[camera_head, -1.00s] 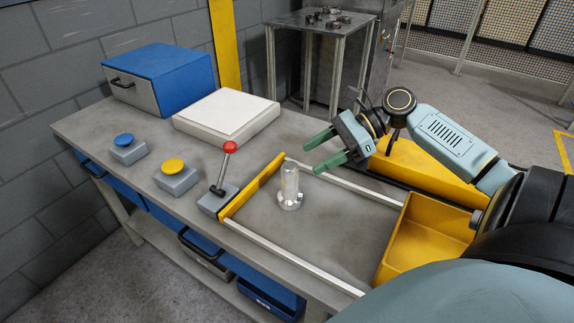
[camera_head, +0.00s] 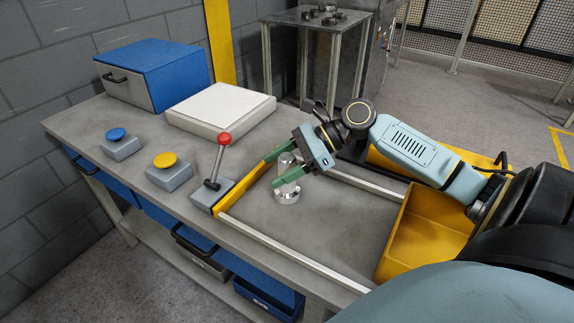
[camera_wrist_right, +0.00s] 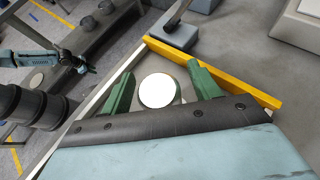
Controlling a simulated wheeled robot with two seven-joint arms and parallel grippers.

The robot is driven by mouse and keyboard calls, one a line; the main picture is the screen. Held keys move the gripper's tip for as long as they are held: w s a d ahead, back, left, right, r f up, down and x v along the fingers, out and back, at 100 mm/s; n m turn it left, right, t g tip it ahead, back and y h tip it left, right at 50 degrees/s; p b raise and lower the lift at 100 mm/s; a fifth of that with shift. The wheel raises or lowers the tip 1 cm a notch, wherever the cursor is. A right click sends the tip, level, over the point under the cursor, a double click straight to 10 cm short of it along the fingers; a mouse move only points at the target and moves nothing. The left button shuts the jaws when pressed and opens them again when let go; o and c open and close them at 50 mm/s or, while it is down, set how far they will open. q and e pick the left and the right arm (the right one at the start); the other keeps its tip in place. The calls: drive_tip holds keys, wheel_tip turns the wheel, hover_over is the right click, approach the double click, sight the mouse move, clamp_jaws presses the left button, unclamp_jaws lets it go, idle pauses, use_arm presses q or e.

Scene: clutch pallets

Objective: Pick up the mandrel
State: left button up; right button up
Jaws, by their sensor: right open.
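The mandrel (camera_head: 287,192) is a silver upright cylinder with a wider flanged base, standing on the workbench (camera_head: 270,221). In the right wrist view the mandrel (camera_wrist_right: 157,90) shows as a bright white disc from its top. My right gripper (camera_head: 276,169) is open, with its green fingers around the mandrel's upper part. In the right wrist view the gripper (camera_wrist_right: 157,84) has one finger on each side of the mandrel, with gaps showing.
A yellow stop bar (camera_head: 238,205) and a red-knobbed lever (camera_head: 219,163) stand left of the mandrel. Pale rails (camera_head: 290,262) border the area. A yellow bin (camera_head: 425,228) is to the right. Blue (camera_head: 120,142) and yellow (camera_head: 170,173) button boxes sit further left.

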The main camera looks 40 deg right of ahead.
drive_tip(key=shift+c, duration=0.3)
drive_tip(key=c, duration=1.2)
drive_tip(key=shift+c, duration=0.2)
drive_tip(key=shift+r, duration=0.15)
